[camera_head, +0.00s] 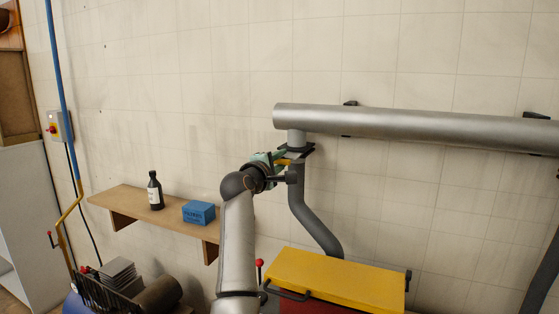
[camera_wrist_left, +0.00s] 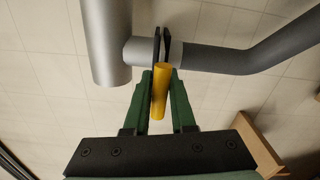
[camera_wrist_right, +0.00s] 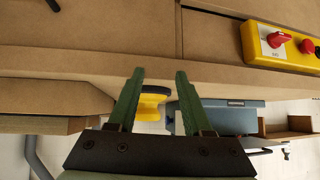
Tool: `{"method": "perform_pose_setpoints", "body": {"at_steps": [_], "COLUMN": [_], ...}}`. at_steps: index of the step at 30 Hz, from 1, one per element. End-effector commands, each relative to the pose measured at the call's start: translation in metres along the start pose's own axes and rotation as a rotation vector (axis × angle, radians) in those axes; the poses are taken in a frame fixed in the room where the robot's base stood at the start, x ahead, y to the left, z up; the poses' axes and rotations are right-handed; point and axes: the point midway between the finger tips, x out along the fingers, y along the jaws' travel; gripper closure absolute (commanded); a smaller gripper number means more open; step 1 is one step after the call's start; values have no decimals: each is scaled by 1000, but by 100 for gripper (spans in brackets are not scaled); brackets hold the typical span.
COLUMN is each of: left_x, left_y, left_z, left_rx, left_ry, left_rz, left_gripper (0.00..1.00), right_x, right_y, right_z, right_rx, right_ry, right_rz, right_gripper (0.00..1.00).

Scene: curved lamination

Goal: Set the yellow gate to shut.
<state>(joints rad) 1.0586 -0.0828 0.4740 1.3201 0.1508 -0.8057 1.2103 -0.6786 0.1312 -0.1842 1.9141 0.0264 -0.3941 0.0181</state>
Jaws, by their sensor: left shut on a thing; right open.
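The yellow gate handle (camera_wrist_left: 160,92) sticks out from a dark flat gate plate (camera_wrist_left: 162,45) on the duct branch. In the left wrist view my left gripper (camera_wrist_left: 160,85) is shut on the yellow handle, with a green finger on each side of it. In the head view my left gripper (camera_head: 284,164) is at the same joint, below the big silver pipe, and a bit of yellow shows there. My right gripper (camera_wrist_right: 157,75) is open, seen only in its own wrist view, with nothing between its fingers.
The silver pipe (camera_head: 420,125) runs along the wall, and a grey hose (camera_head: 315,225) drops from the joint toward a yellow-topped machine (camera_head: 340,280). A shelf (camera_head: 120,197) holds a dark bottle (camera_head: 154,190) and a blue box (camera_head: 199,212). A yellow switch box (camera_wrist_right: 280,45) is near my right gripper.

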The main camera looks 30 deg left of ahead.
Motion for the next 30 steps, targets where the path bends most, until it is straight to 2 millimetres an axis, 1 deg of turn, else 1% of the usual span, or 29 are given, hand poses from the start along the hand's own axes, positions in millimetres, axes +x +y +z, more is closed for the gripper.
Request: {"method": "perform_pose_setpoints", "body": {"at_steps": [3,4,11,19,22,26,30], "left_x": [0,0,0,-1,-4,-14,-34], "left_y": [0,0,0,0,0,-1,-2], "left_z": [0,0,0,0,0,0,0], "left_rx": [-5,-5,-2,-1,-1,0,0], "left_ry": [-1,-1,-1,0,0,-1,0], "left_rz": [1,1,0,0,0,2,3], "left_gripper": [100,74,49,48,48,48,48], "right_x": [0,0,0,0,1,3,7], "right_y": [0,0,0,0,0,0,0], "right_z": [0,0,0,0,1,4,8], "right_rx": [0,0,0,0,0,0,0], "right_ry": [0,0,0,-1,-1,-1,-1], "right_rz": [0,0,0,0,0,0,0], "right_gripper": [50,50,50,50,50,50,50]}}
